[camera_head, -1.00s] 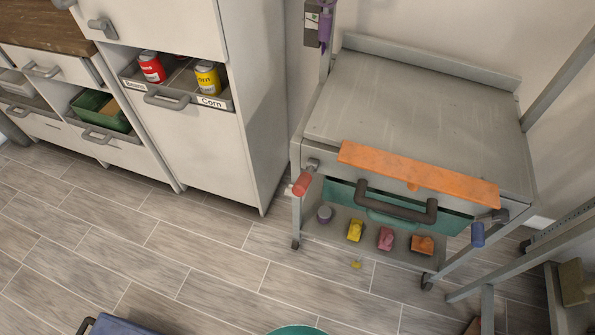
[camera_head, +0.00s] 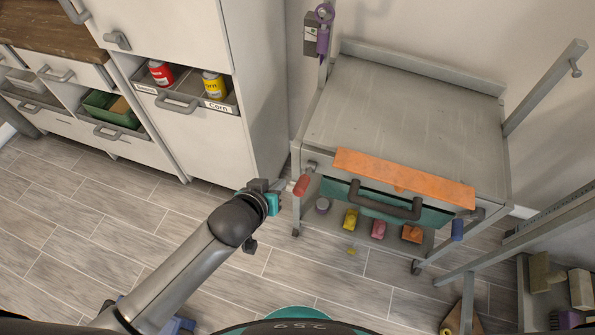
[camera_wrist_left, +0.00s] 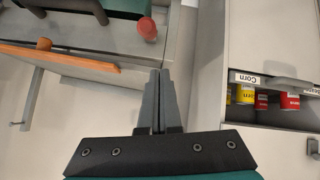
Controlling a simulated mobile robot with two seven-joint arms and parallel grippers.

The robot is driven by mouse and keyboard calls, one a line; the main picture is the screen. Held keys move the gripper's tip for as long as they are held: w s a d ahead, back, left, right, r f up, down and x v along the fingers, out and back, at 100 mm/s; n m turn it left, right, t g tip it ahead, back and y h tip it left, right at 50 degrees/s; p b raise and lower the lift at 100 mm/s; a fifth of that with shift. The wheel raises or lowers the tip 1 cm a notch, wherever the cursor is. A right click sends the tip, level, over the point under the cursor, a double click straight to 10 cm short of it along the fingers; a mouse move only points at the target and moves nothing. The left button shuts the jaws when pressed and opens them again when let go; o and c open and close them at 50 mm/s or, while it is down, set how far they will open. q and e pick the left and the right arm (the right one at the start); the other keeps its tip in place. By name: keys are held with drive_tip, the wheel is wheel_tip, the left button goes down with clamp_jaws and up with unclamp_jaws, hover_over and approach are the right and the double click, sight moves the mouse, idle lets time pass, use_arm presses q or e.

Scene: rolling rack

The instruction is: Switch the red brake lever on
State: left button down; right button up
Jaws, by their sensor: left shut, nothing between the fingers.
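The red brake lever (camera_head: 301,185) sticks out from the left front corner of the grey rolling rack (camera_head: 400,115). It also shows near the top of the left wrist view (camera_wrist_left: 148,29). My left gripper (camera_head: 284,185) is just to the left of the lever, with a small gap in the head view. In the left wrist view my left gripper (camera_wrist_left: 160,72) has its two fingers shut together, empty, pointing toward the lever and apart from it. A blue lever (camera_head: 457,230) is at the rack's right front corner. My right gripper is out of view.
An orange board (camera_head: 400,178) lies along the rack's front edge, above a teal drawer with a dark handle (camera_head: 385,203). Several small coloured items sit on the lower shelf. A white cabinet (camera_head: 262,90) stands left of the rack.

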use_arm(q)
drive_tip(key=r, duration=0.1)
drive_tip(key=d+r, duration=0.1)
drive_tip(key=shift+w+r, duration=0.1)
drive_tip(key=shift+r, duration=0.25)
drive_tip(key=b, duration=0.3)
hover_over(297, 185)
drive_tip(key=w, duration=0.2)
wheel_tip(297, 185, down, 6)
drive_tip(key=f, duration=0.1)
drive_tip(key=s+f, duration=0.1)
drive_tip(key=f+b, duration=0.1)
drive_tip(key=shift+s+f, duration=0.1)
drive_tip(key=shift+s, duration=0.15)
drive_tip(key=shift+s+f, duration=0.15)
drive_tip(key=shift+f, duration=0.15)
